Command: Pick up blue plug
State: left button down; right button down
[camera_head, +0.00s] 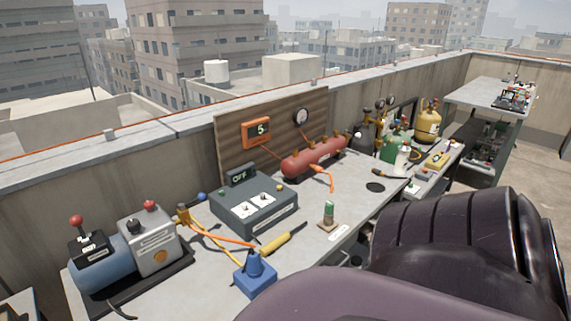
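A blue piece (255,277), which looks like the blue plug, is near the front edge of the grey workbench (300,262). It has a block-like lower part and a narrower, tapered top. I cannot tell whether it is one piece or a plug standing in a blue holder. An orange cable runs close behind it. Neither of my grippers shows. Only large dark rounded parts of my own body fill the lower right, and they cover part of the bench's front edge.
A grey box with white sockets and an OFF display (252,207) stands behind the blue piece. A yellow-handled tool (283,239) lies beside it. A blue pump unit (110,275) is at left. A red tank (313,156) and gas cylinders (392,148) stand farther back.

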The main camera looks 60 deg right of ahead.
aim_at(254, 265)
jog(key=z, duration=0.4)
jog(key=l+z, duration=0.1)
jog(key=z, duration=0.75)
jog(key=l+z, duration=0.1)
jog(key=z, duration=0.3)
